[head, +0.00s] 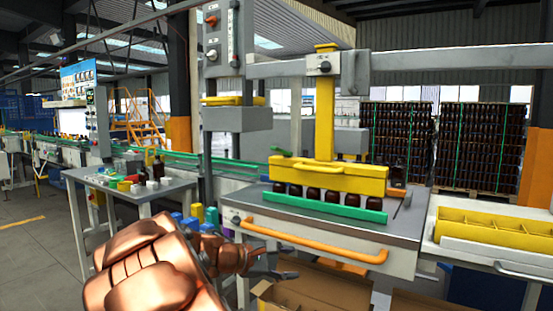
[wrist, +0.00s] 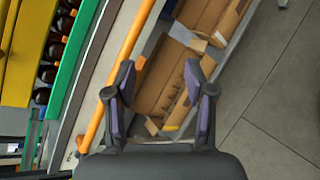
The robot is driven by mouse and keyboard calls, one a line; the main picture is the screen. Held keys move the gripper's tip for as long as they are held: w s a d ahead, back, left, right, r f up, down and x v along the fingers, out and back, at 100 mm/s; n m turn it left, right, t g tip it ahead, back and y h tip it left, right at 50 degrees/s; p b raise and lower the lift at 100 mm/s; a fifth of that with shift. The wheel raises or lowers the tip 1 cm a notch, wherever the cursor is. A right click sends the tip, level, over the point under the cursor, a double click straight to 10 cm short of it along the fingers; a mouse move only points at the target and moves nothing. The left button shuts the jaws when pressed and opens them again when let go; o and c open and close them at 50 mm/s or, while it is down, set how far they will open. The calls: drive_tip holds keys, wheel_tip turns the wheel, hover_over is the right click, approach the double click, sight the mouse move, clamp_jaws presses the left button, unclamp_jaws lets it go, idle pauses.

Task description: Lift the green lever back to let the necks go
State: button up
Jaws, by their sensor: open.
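A yellow gripping head (head: 325,177) hangs over a row of dark amber bottles (head: 312,194) on a grey table. A long green bar (head: 330,205) runs along the front of the bottles. A short green handle (head: 281,151) sticks out at the head's upper left; I cannot tell which green part is the lever. My gripper (head: 280,268) is open and empty, low in front of the table and apart from both green parts. In the wrist view the gripper (wrist: 165,105) points over cardboard boxes, with the green bar (wrist: 75,60) to its left.
An orange rail (head: 310,241) runs along the table's front edge and passes close to my left finger in the wrist view. Open cardboard boxes (head: 325,288) lie below. A yellow divided tray (head: 495,228) stands at right. A side table (head: 130,184) with small items is at left.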

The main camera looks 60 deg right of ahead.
drive_tip(key=w+d+r+n+h+p, duration=0.6)
drive_tip(key=w+d+r, duration=0.3)
drive_tip(key=d+r, duration=0.5)
drive_tip(key=n+t+h+p, duration=0.45)
drive_tip(key=n+t, duration=0.25)
drive_tip(key=n, duration=0.2)
approach(276, 151)
drive_tip(key=x, duration=0.3)
drive_tip(key=shift+g+y, duration=0.25)
drive_tip(key=shift+g, duration=0.05)
drive_tip(key=shift+p+x, duration=0.95)
drive_tip(key=shift+x, duration=2.85)
drive_tip(key=shift+w, duration=0.2)
clamp_jaws()
